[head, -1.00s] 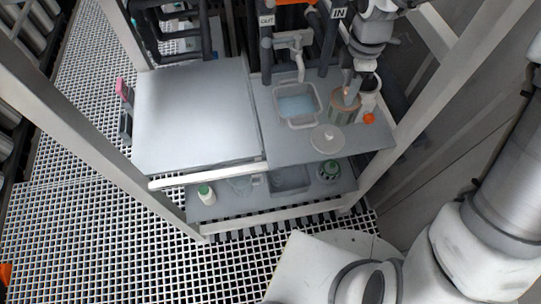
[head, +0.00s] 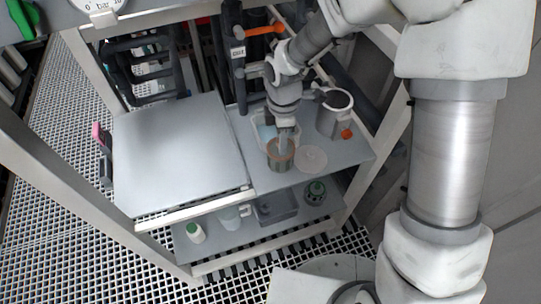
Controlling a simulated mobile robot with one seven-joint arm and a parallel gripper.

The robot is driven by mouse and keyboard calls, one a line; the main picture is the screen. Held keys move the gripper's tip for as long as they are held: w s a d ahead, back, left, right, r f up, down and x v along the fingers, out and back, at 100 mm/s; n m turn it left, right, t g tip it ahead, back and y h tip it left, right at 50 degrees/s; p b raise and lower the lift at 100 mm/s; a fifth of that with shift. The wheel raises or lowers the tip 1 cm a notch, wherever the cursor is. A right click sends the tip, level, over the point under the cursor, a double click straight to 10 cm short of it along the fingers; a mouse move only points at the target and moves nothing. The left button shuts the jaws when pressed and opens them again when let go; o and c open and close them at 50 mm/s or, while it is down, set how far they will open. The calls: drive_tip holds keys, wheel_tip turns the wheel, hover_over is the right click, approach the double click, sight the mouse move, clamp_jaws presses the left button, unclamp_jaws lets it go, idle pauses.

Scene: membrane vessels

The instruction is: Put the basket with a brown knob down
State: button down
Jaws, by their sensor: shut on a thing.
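The basket (head: 280,163) is a small greyish cylinder with a brown-orange top. It is in the head view over the right part of the table, left of the round pale lid (head: 312,159) and in front of the basin. My gripper (head: 283,143) points down into the top of the basket and is shut on it. The knob itself is hidden or too small to make out. I cannot tell whether the basket's bottom touches the table.
A basin of bluish liquid (head: 262,122) lies behind the basket, partly covered by my arm. A metal pot (head: 328,122) with an orange part stands at the right. The grey panel (head: 178,150) at left is clear. A lower shelf holds a green-capped bottle (head: 195,233) and other vessels.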

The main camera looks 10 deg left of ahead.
sight(271, 150)
drive_tip(key=shift+s+a+f, duration=0.25)
drive_tip(key=shift+a+f, duration=0.15)
drive_tip(key=shift+a, duration=0.2)
drive_tip(key=shift+s+a+f, duration=0.25)
drive_tip(key=shift+a+f, duration=0.15)
drive_tip(key=shift+a, duration=0.2)
drive_tip(key=shift+f, duration=1.95)
drive_tip(key=shift+f, duration=0.15)
drive_tip(key=c, duration=0.6)
unclamp_jaws()
